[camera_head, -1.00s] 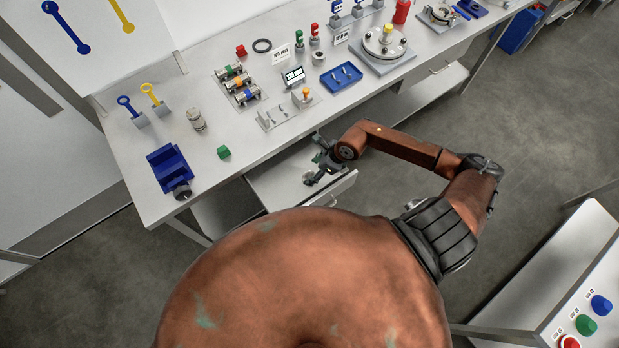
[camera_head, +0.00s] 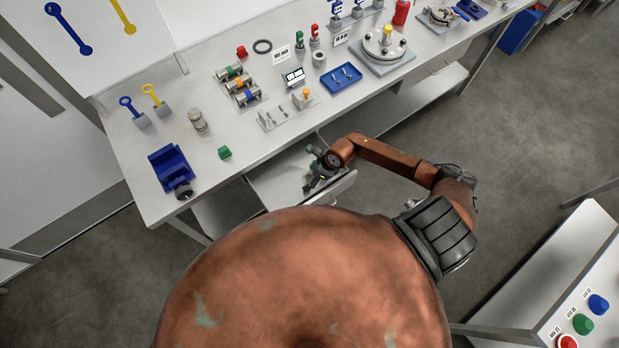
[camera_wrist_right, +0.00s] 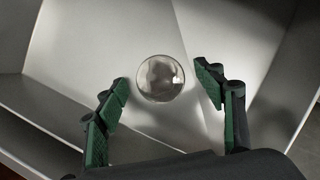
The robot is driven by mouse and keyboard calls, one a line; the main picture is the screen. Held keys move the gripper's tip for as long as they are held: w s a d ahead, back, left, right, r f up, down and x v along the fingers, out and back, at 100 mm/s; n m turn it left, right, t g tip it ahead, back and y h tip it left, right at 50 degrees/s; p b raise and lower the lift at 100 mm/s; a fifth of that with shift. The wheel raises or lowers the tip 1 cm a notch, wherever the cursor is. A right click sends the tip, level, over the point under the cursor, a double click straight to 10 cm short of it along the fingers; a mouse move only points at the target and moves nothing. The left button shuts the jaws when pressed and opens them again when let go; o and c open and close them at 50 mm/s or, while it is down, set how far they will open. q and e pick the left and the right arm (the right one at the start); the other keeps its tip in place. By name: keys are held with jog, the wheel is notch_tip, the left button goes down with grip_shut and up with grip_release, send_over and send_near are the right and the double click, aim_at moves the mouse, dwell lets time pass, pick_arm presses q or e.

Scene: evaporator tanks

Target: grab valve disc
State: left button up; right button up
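The valve disc, as far as I can tell, is the shiny round metal disc (camera_wrist_right: 161,78) in the right wrist view. It lies on the pale floor of the open drawer (camera_head: 272,184) under the bench. My right gripper (camera_wrist_right: 166,90) is open above the drawer, its two green-padded fingers on either side of the disc, with gaps visible between the pads and the disc. In the head view my right gripper (camera_head: 314,184) is over the drawer near its front wall, and the disc cannot be made out there. My left gripper is not in view.
The drawer's front panel (camera_head: 336,188) stands close to my right gripper. A button panel (camera_head: 583,325) stands at the lower right.

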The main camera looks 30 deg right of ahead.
jog(key=c, duration=1.6)
jog(key=shift+o, duration=0.2)
